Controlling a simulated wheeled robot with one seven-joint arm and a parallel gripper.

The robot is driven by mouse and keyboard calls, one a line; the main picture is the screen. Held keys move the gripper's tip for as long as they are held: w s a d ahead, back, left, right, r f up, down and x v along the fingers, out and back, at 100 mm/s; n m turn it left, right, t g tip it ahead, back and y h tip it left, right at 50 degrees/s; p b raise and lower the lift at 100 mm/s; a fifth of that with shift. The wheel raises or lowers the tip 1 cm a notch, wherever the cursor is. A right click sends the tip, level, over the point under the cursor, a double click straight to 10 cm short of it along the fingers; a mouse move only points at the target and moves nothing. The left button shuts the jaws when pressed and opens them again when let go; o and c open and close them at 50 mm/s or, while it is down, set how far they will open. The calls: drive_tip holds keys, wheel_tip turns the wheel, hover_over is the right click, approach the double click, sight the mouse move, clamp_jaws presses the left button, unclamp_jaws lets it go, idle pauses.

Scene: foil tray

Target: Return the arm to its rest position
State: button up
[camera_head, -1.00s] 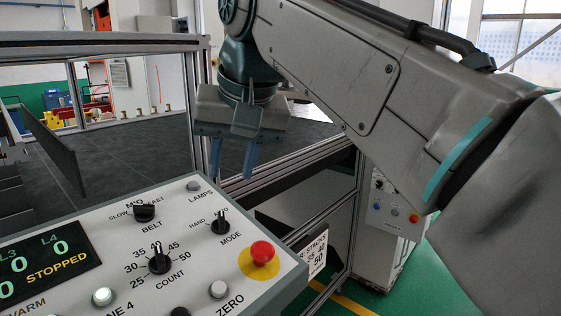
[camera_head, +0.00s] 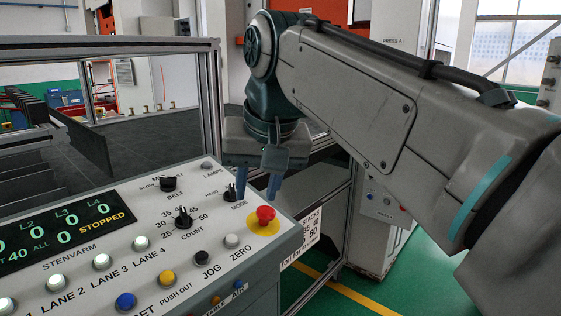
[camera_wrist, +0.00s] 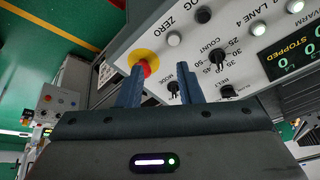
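My gripper (camera_head: 257,192) hangs from my bent arm with its two blue fingers pointing down. In the camera_head view it overlaps the upper right corner of the control panel (camera_head: 130,248), near the mode knob (camera_head: 231,194) and the red button (camera_head: 265,214). The fingers stand apart with nothing between them. In the wrist view my gripper (camera_wrist: 159,75) also shows open and empty. There the left finger overlaps the red button's yellow base (camera_wrist: 146,62), and the right finger is beside the mode knob. I see no contact with the panel, but the exact gap is unclear.
The panel's display (camera_head: 62,236) reads STOPPED. A metal frame post (camera_head: 209,100) stands left of my gripper, with a dark surface (camera_head: 135,150) behind. A white cabinet (camera_head: 383,235) stands beyond. Green floor (camera_head: 425,270) is open at the right.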

drive_tip(key=s+d+f, duration=0.3)
drive_tip(key=d+f, duration=0.3)
drive_tip(key=f, duration=0.3)
drive_tip(key=s+d+f+m+h, duration=0.1)
drive_tip(key=s+d+f, duration=0.2)
drive_tip(key=d+f, duration=0.3)
drive_tip(key=s+d+f+m+h, duration=0.1)
drive_tip(key=s+d+f, duration=0.3)
drive_tip(key=f, duration=0.7)
drive_tip(key=shift+d+f, duration=0.4)
drive_tip(key=shift+d, duration=0.8)
